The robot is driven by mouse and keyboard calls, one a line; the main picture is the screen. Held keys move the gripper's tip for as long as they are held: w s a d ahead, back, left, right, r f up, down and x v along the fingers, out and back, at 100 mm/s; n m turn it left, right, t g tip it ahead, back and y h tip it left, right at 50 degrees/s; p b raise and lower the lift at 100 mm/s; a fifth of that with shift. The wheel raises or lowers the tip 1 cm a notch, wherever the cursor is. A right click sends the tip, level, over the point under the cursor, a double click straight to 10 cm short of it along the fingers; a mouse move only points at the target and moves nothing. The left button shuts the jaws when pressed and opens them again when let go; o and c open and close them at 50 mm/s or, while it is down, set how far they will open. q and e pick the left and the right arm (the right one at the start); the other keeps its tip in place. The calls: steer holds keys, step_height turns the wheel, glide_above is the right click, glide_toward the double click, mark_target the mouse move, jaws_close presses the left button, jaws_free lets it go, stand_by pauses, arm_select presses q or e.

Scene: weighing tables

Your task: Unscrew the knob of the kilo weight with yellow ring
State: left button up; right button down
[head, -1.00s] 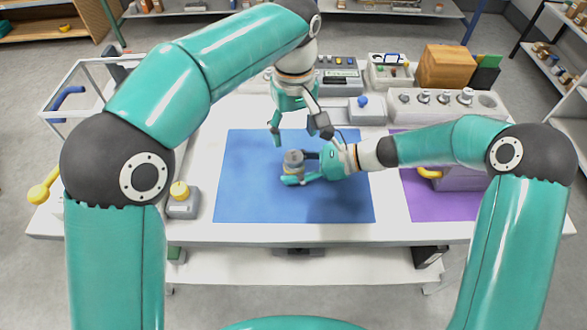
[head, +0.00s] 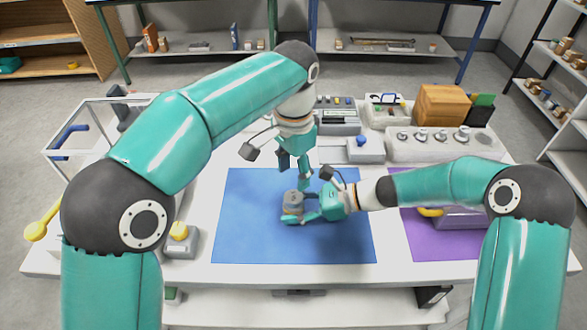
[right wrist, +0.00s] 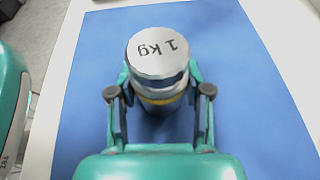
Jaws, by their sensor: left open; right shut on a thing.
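The kilo weight (head: 292,203) is a silver-grey cylinder on the blue mat (head: 245,235). In the right wrist view the weight (right wrist: 158,55) shows a shiny silver top marked "1 kg", with a yellow ring (right wrist: 160,99) below it. My right gripper (head: 303,207) reaches in from the right and is shut on the weight's side; its fingers flank the weight in the right wrist view. My left gripper (head: 296,173) points down just above and behind the weight, open and empty. Whether its fingertips touch the top I cannot tell.
Several silver weights stand in a pale block (head: 440,145) at the back right, near a wooden box (head: 443,105). A scale with a blue knob (head: 360,142) stands behind the mat. A purple mat (head: 425,222) lies at right. The front of the blue mat is clear.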

mark_target(294, 196)
arm_select(q)
steer(key=m, duration=0.6)
steer(key=shift+m, duration=0.4)
steer(key=m, duration=1.2)
steer(key=shift+m, duration=0.4)
steer(key=m, duration=0.5)
steer(key=shift+m, duration=0.4)
steer(key=shift+f, duration=4)
